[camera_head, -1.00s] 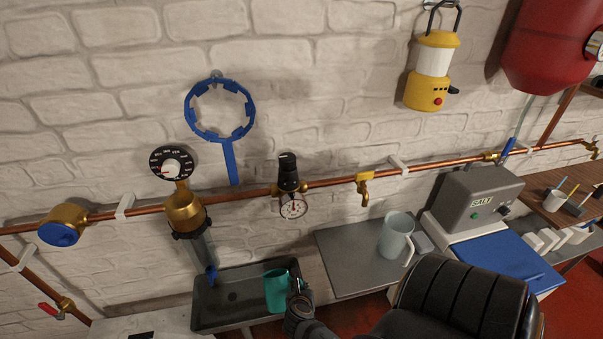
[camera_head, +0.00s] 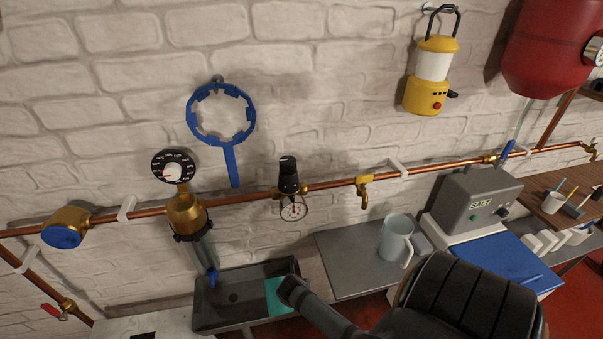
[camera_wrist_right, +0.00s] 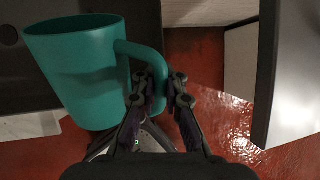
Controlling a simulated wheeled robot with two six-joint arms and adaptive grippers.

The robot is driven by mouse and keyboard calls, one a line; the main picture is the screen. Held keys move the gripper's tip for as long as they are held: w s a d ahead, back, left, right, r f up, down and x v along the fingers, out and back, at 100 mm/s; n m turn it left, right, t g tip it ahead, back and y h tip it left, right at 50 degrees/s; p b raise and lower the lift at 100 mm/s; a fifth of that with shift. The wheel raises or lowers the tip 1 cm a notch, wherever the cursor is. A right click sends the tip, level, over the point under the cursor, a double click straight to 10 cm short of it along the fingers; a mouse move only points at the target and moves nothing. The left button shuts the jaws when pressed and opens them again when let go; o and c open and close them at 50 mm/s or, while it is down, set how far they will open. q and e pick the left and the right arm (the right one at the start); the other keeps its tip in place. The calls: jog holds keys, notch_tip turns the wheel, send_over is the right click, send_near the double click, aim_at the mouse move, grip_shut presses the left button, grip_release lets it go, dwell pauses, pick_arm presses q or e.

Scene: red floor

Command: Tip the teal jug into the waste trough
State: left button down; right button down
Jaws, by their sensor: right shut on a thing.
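The teal jug (camera_head: 278,297) is at the right end of the dark grey waste trough (camera_head: 222,309) in the head view, partly hidden by my right gripper (camera_head: 290,288). In the right wrist view the jug (camera_wrist_right: 75,70) hangs tilted, with its handle towards my gripper (camera_wrist_right: 160,88). The fingers are shut on the handle. A corner of the trough (camera_wrist_right: 30,55) shows behind the jug. Whether anything is inside the jug cannot be seen. My left gripper is in neither view.
A clear jug (camera_head: 395,240) stands on a grey counter (camera_head: 345,262) right of the trough. A copper pipe (camera_head: 330,182) with valves and gauges runs along the wall above. A filter housing (camera_head: 188,215) hangs over the trough's left part. A grey salt box (camera_head: 475,205) stands at the right.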

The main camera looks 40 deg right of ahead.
jog(key=shift+s+a+f+g+y+p, duration=0.1)
jog(key=shift+s+f+g+y+p, duration=0.2)
jog(key=shift+s+f+g+p, duration=0.25)
jog(key=g, duration=0.1)
jog(key=g+y+p, duration=0.1)
jog(key=w+g+y+p, duration=0.1)
jog(key=shift+w+d+r, duration=0.1)
jog(key=shift+d+r, duration=0.15)
jog(key=shift+d, duration=0.05)
jog(key=shift+w+d+r+n+g+y+b, duration=0.25)
jog(key=shift+w+g+y+b, duration=0.2)
jog(key=shift+g, duration=0.5)
jog(key=shift+w+d+r+g+y+b, duration=0.15)
jog(key=shift+w+r+g+y+b, duration=0.2)
jog(key=shift+g+y+b, duration=0.55)
jog(key=shift+h, duration=0.35)
jog(key=shift+w+d+r+b, duration=0.1)
jog(key=shift+r+b, duration=0.15)
jog(key=shift+b, duration=0.1)
dwell(1.0)
